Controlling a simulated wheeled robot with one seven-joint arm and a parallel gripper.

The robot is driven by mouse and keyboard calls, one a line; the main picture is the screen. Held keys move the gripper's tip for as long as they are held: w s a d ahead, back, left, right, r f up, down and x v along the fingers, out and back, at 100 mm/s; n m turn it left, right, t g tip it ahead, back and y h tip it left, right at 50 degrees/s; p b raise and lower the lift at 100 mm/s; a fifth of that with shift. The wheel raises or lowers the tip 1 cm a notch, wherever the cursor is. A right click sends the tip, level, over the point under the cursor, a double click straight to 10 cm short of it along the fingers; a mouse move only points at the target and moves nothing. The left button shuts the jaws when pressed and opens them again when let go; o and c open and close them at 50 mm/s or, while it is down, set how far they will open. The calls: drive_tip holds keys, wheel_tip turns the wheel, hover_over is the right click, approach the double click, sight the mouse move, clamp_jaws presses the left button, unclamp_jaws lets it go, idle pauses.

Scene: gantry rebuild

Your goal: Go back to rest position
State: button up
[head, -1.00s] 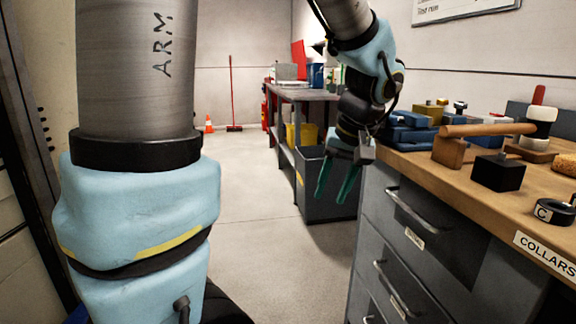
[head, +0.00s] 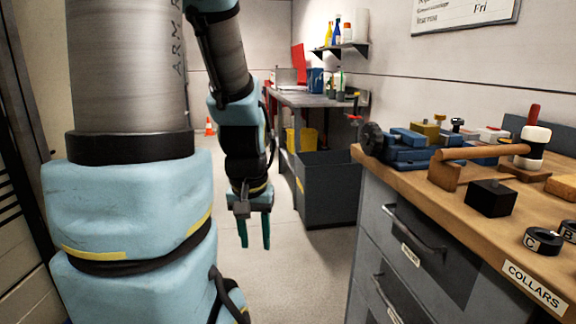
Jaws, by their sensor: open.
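My gripper (head: 254,232) hangs pointing down over the open floor, left of the workbench and apart from it. Its two green fingers are open, with nothing visible between them. My forearm, in light blue covers, comes down from the top of the view above it.
The workbench (head: 398,170) with drawers stands at the right. On it are a blue vise (head: 405,150), a wooden mallet (head: 485,153), a black block (head: 491,198) and labelled collars (head: 541,241). A dark grey bin (head: 328,192) stands behind my gripper. The floor (head: 290,275) between is clear.

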wheel_tip(320, 180, up, 13)
drive_tip(key=p, duration=1.1)
